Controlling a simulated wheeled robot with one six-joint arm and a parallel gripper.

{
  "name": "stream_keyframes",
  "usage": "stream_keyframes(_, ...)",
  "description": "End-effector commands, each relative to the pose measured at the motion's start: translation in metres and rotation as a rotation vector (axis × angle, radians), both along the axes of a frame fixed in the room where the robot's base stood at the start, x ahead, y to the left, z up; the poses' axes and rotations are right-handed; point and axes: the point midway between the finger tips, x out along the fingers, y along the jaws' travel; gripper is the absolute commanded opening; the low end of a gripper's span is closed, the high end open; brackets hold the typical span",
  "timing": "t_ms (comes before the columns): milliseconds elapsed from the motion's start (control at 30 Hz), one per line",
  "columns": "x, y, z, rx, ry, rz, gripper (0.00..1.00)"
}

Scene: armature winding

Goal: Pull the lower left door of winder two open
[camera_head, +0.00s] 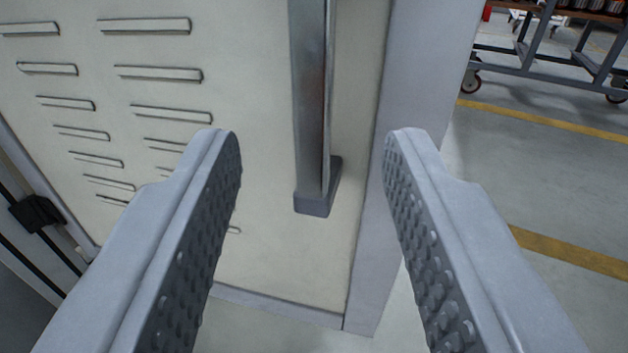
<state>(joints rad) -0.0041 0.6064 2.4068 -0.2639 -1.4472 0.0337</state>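A cream door panel (262,262) with rows of louvre slots fills the left and middle of the view. A grey metal bar handle (310,100) runs down near its right edge and ends in a dark foot on the panel. The handle's upper end is out of view. The door looks shut against the grey frame (415,85). My gripper (310,150) is open, with one studded finger left of the handle and one right of it. No finger visibly touches the handle. Depth between the fingertips and the handle is hard to judge.
A wheeled cart (545,65) stands on the floor at the upper right. Yellow lines (570,252) mark the grey floor, which is clear right of the cabinet. A dark fitting with cables (38,213) is at the left edge.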

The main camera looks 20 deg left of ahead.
Motion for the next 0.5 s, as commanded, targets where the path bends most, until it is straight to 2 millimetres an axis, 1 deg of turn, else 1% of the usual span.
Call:
stream_keyframes(33,-0.009,-0.003,0.0,0.0,0.001,-0.002,0.4)
stream_keyframes(100,-0.019,-0.006,-0.001,-0.001,0.002,-0.002,0.4)
stream_keyframes(200,-0.029,-0.009,-0.001,-0.001,0.001,-0.001,0.4)
stream_keyframes(333,-0.037,-0.011,-0.001,-0.001,0.001,0.0,0.4)
stream_keyframes(500,-0.04,-0.011,0.0,-0.001,0.0,0.0,0.4)
